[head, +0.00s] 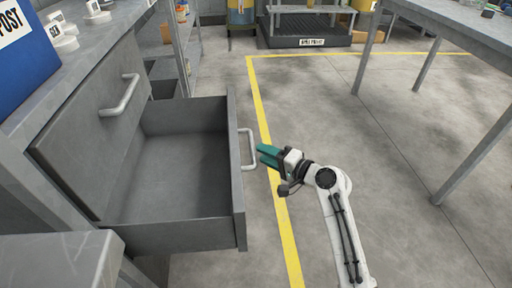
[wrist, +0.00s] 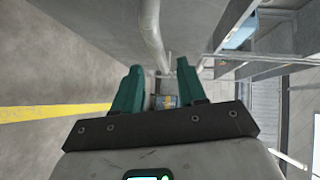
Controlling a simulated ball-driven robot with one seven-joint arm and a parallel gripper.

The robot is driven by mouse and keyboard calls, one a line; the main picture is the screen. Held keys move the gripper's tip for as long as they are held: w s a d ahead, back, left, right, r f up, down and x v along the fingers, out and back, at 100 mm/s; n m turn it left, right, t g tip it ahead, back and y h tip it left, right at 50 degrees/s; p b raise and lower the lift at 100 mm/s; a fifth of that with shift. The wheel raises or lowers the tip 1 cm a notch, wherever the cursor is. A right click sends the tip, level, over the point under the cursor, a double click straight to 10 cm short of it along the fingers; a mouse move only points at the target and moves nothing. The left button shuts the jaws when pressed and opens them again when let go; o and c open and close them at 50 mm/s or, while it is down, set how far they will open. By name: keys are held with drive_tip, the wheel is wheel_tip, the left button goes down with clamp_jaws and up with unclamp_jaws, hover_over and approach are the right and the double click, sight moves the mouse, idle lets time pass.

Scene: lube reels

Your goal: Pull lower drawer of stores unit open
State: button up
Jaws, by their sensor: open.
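The stores unit (head: 55,135) is a grey cabinet at the left of the head view. Its lower drawer (head: 180,185) stands pulled far out, and its inside looks empty. The lower drawer's pale bar handle (head: 249,150) is on the drawer front; a handle bar also shows in the wrist view (wrist: 152,35). The upper drawer is shut, with its own handle (head: 122,97). My gripper (head: 264,155) has green fingers and is just right of the lower handle. In the wrist view the fingers (wrist: 158,85) are apart with nothing held between them. Whether they touch the handle I cannot tell.
A worktop (head: 90,45) with white items and a blue bin (head: 25,55) is above the drawers. A grey slab corner (head: 60,262) is at lower left. A table (head: 455,30) stands at right. Open floor with a yellow line (head: 262,110) lies between.

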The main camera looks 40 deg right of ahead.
drive_tip(key=s, duration=0.5)
drive_tip(key=shift+d+r+p, duration=0.3)
drive_tip(key=shift+d+p, duration=0.1)
drive_tip(key=s+a+f+n+g+y, duration=0.2)
drive_tip(key=s+a+f+n+g, duration=0.7)
drive_tip(key=a, duration=0.3)
drive_tip(key=s+a+f+n+g+h, duration=0.1)
drive_tip(key=s+f+n+g+h, duration=0.15)
drive_tip(key=s, duration=0.55)
drive_tip(key=s+f+n+g+h, duration=0.1)
drive_tip(key=s+n+g+h, duration=0.2)
drive_tip(key=s, duration=0.4)
wheel_tip(320, 180, up, 28)
drive_tip(key=y+p, duration=0.1)
drive_tip(key=p, duration=2.7)
drive_tip(key=shift+s+r+g, duration=0.15)
drive_tip(key=shift+r+g, duration=0.1)
drive_tip(key=shift+g, duration=0.1)
